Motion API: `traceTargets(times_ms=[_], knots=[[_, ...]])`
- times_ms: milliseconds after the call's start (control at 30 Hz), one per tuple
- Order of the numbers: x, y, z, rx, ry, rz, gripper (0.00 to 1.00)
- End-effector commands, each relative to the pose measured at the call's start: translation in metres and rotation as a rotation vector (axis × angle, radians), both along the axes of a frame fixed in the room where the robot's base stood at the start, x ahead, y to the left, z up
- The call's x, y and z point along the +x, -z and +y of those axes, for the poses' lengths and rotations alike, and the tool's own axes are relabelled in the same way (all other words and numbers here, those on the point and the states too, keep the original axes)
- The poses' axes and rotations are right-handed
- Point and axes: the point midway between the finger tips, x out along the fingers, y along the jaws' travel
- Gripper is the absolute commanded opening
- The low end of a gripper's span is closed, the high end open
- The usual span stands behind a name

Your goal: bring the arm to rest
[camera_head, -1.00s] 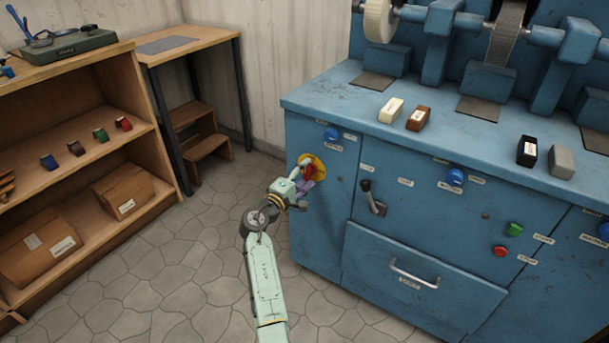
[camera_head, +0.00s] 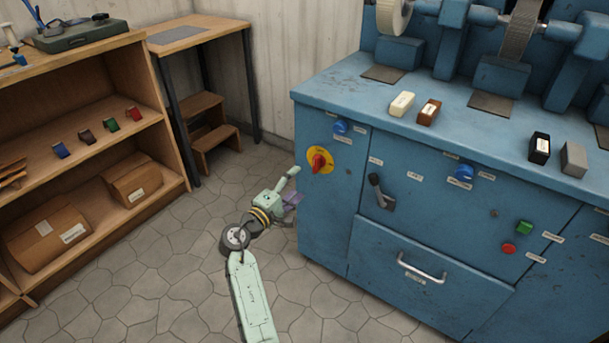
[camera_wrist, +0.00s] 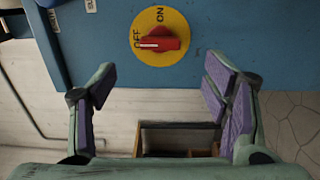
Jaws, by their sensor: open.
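My gripper (camera_head: 291,187) is open and empty, off the left front corner of the blue machine (camera_head: 330,220). In the wrist view its two fingers with purple pads (camera_wrist: 165,105) stand wide apart with nothing between them. The red rotary switch (camera_head: 319,161) on its yellow disc is on the machine's front, above and to the right of my gripper. In the wrist view the red switch knob (camera_wrist: 160,43) lies beyond the fingers, apart from them, with its narrow end toward the word OFF.
A wooden shelf (camera_head: 165,150) with boxes and small coloured blocks stands at the left. A small table (camera_head: 205,35) and a step stool (camera_head: 215,140) are behind. The machine has a lever (camera_head: 379,190) and a drawer handle (camera_head: 420,270). The stone floor (camera_head: 175,270) around my arm is clear.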

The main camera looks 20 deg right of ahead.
Motion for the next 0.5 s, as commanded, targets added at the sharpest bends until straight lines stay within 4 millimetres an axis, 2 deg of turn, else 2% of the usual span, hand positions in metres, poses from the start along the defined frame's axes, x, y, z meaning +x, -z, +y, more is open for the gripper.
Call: traceTargets(times_ms=[200,500], knots=[[-0.013,0.0,0.016,0.0,0.001,0.001,0.69],[-0.014,0.0,0.017,0.0,0.001,0.0,0.69]])
